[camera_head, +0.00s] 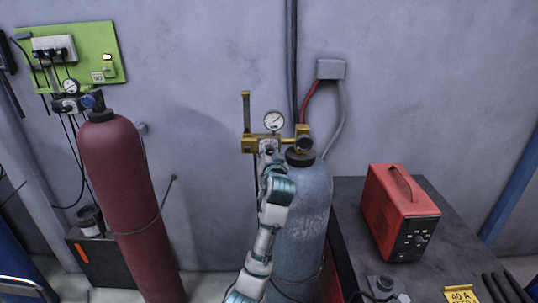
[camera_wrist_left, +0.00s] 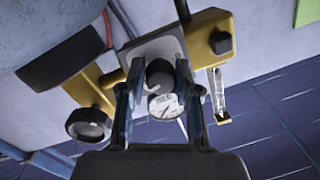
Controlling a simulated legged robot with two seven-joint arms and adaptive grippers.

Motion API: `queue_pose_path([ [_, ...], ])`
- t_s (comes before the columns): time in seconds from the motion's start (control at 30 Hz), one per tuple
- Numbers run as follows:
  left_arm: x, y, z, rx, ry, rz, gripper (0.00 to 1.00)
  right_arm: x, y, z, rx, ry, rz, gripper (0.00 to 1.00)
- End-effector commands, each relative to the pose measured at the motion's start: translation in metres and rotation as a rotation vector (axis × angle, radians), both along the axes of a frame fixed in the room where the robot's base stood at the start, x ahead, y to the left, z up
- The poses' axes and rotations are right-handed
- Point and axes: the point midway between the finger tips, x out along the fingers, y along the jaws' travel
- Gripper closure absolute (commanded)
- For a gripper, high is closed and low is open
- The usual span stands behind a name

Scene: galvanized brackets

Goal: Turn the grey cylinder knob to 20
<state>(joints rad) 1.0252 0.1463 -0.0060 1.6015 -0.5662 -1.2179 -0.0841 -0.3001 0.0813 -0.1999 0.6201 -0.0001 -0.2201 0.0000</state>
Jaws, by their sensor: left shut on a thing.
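The grey gas cylinder (camera_head: 308,205) stands upright against the wall, with a brass regulator (camera_head: 251,144) on top. A round white gauge (camera_head: 273,121) sits on the regulator; it also shows in the left wrist view (camera_wrist_left: 164,106), its reading too small to tell. My left gripper (camera_head: 268,157) is at the regulator's front. In the left wrist view my left gripper (camera_wrist_left: 158,84) has its fingers on either side of a dark round knob (camera_wrist_left: 158,70) on a grey plate, and is shut on it. The knob's setting cannot be read. My right gripper is out of view.
A dark red cylinder (camera_head: 122,190) stands at left, below a green panel (camera_head: 96,48). A red box (camera_head: 400,210) sits on a dark bench (camera_head: 350,215) close right of the grey cylinder. A brass flow tube (camera_head: 246,108) rises beside the gauge. A hose runs to a wall box (camera_head: 331,69).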

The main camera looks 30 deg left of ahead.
Motion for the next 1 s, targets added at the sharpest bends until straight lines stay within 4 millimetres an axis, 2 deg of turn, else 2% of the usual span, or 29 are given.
queue_pose_path([
  [0.5, 0.0, -0.0011, 0.0044, 0.019, -0.001, -0.004, 1.0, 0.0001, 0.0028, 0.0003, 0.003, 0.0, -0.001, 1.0],
  [0.53, -0.0002, -0.0011, 0.0045, 0.019, -0.001, -0.004, 0.6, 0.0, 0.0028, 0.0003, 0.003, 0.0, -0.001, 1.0],
  [0.6, -0.0001, -0.001, 0.0041, 0.019, 0.0, -0.004, 0.43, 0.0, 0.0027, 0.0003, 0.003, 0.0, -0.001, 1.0],
  [1.0, -0.0065, -0.0052, 0.0032, 0.017, 0.001, -0.002, 0.43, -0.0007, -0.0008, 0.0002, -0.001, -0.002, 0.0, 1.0],
])
